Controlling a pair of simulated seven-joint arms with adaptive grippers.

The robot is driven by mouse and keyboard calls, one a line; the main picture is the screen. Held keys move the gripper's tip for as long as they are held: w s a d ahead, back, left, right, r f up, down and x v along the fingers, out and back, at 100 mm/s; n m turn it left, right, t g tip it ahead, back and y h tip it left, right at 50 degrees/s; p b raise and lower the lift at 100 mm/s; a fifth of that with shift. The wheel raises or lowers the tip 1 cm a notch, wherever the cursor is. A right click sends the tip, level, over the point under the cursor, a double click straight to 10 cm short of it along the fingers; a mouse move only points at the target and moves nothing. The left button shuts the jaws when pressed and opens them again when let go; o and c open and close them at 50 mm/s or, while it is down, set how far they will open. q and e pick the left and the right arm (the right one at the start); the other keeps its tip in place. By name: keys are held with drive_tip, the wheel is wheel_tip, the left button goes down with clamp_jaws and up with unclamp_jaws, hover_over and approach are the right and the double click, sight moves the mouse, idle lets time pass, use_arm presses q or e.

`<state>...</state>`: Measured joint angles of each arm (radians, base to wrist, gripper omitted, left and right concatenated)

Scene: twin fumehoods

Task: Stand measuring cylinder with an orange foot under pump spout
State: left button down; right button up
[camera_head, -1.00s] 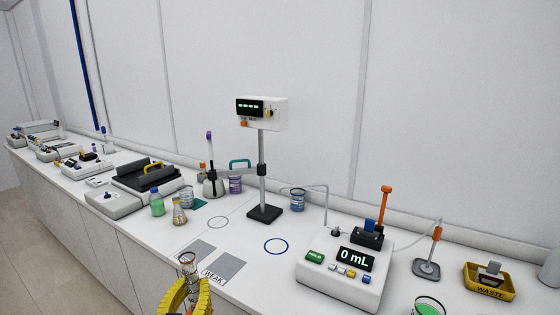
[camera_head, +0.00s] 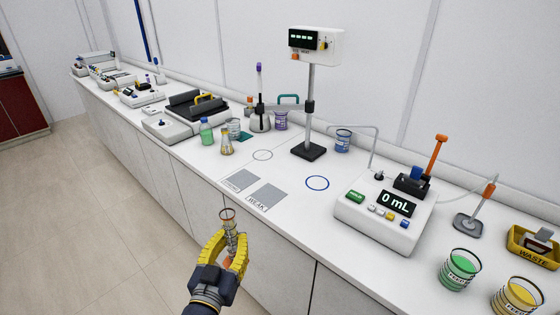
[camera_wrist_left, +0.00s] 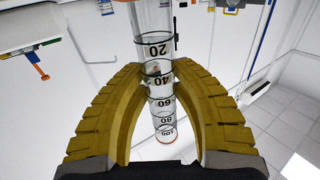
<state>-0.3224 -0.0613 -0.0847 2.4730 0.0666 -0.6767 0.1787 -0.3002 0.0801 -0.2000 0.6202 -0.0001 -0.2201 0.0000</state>
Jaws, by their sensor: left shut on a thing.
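In the left wrist view the cylinder (camera_wrist_left: 158,75) lies between both yellow fingers (camera_wrist_left: 158,95). The pump (camera_head: 377,218) is a white box reading 0 mL. Its thin spout tube (camera_head: 376,140) arches up and left, apart from the cylinder. My right gripper is not in view.
A blue ring (camera_head: 317,183) marks the bench left of the pump. Grey pads (camera_head: 267,196) lie near the front edge. A stand (camera_head: 309,152) and a blue-marked beaker (camera_head: 343,141) are behind. Green (camera_head: 460,270) and yellow (camera_head: 519,299) beakers stand at right.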

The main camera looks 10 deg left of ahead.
use_arm(q)
drive_tip(key=w+r+m+h, duration=0.3)
drive_tip(key=w+r+h, duration=0.1)
drive_tip(key=w+r, duration=2.05)
drive_tip(key=w+a+f+m+g+h, duration=0.1)
drive_tip(key=w+a+f+h, duration=0.1)
drive_tip(key=w+f, duration=0.4)
drive_tip(key=w, duration=0.3)
drive_tip(key=shift+w+a, duration=0.25)
drive_tip(key=shift+a, duration=0.1)
wheel_tip(320, 180, down, 20)
drive_tip(key=shift+r, duration=0.15)
drive_tip(key=c, duration=1.1)
unclamp_jaws()
